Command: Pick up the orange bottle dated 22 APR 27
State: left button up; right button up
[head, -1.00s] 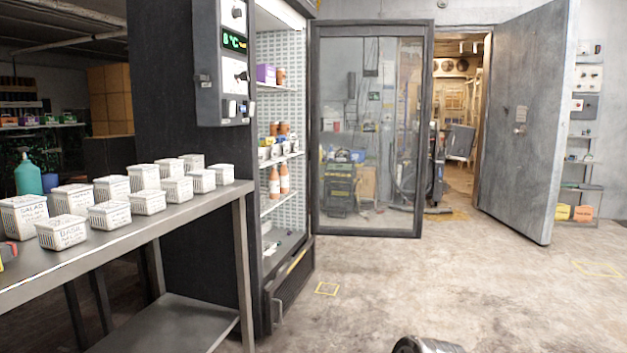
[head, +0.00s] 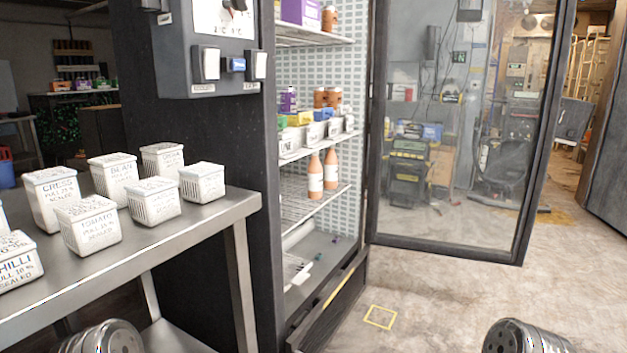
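Two orange bottles with white labels stand upright side by side on a lower wire shelf of the open fridge: a left bottle (head: 315,176) and a right bottle (head: 331,169). Their label dates are too small to read, so I cannot tell which one says 22 APR 27. Rounded metal parts of my arms show at the bottom left and bottom right edges. Neither gripper's fingers are in view, and both arm parts are well short of the bottles.
A steel table (head: 228,205) with several labelled white tubs (head: 88,223) stands at the left, beside the fridge's dark side wall (head: 200,150). The glass door (head: 460,130) stands open to the right. The floor (head: 420,300) before the fridge is clear, with a yellow marking (head: 380,317).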

aim_at(315, 170)
jog(key=i+u, duration=0.1)
jog(key=u, duration=0.2)
jog(key=i+l+u, duration=0.25)
jog(key=l+u, duration=0.2)
jog(key=l, duration=0.15)
jog(key=i+l+u, duration=0.1)
jog(key=l+u, duration=0.15)
jog(key=l, duration=0.1)
